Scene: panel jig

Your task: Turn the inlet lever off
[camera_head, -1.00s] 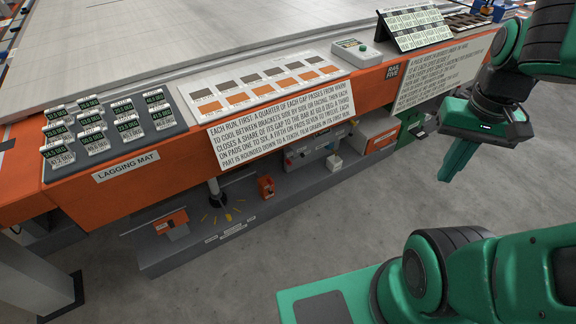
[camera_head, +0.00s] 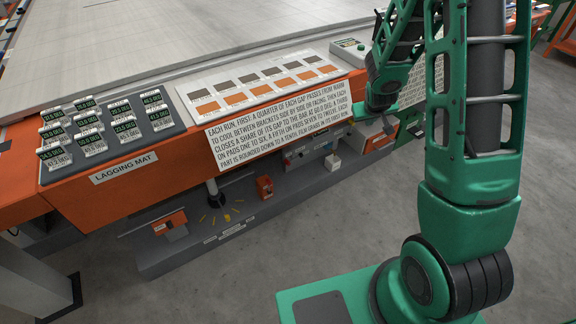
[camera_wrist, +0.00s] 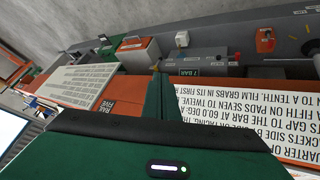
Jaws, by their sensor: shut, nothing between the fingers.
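My gripper (camera_head: 387,122) is low at the front of the orange bench edge in the head view, partly behind my arm. In the wrist view its green fingers (camera_wrist: 160,92) are together and empty, pointing toward the low shelf. No part can be surely read as the inlet lever. Candidates on the shelf are a grey fitting with a red part (camera_wrist: 210,62) near a "7 BAR" label, a small orange-red switch box (camera_head: 265,187), and an orange block with a rod (camera_head: 170,222). The fingers appear apart from all of them.
The orange bench rail (camera_head: 120,190) with its text panel (camera_head: 280,122) overhangs the grey low shelf (camera_head: 200,250). Floor in front of the shelf is clear.

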